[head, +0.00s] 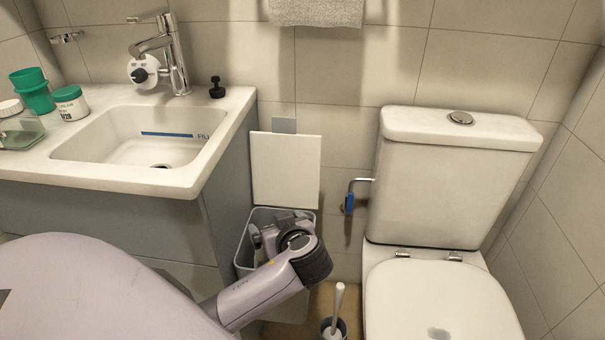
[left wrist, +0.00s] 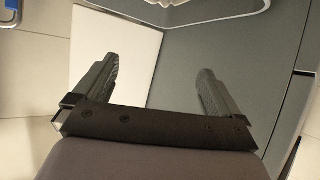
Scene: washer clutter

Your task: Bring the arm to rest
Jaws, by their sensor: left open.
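My left arm (head: 262,295) comes in from the left in the head view. Its wrist bends back over the grey bin beside the sink cabinet. My left gripper (left wrist: 157,88) is open in the left wrist view, its two dark fingers wide apart with nothing between them. In the head view the gripper (head: 262,238) is partly hidden by its own wrist, and it shows at the bin's opening. I cannot tell whether it touches the bin. My right gripper is not in view.
The bin (head: 243,250) has a raised white lid (head: 285,170). The sink (head: 150,135) is at left, with green cups (head: 35,95) and a jar (head: 70,102). The toilet (head: 440,290) is at right. A toilet brush (head: 338,305) stands between. A blue item (head: 349,203) hangs on the wall holder.

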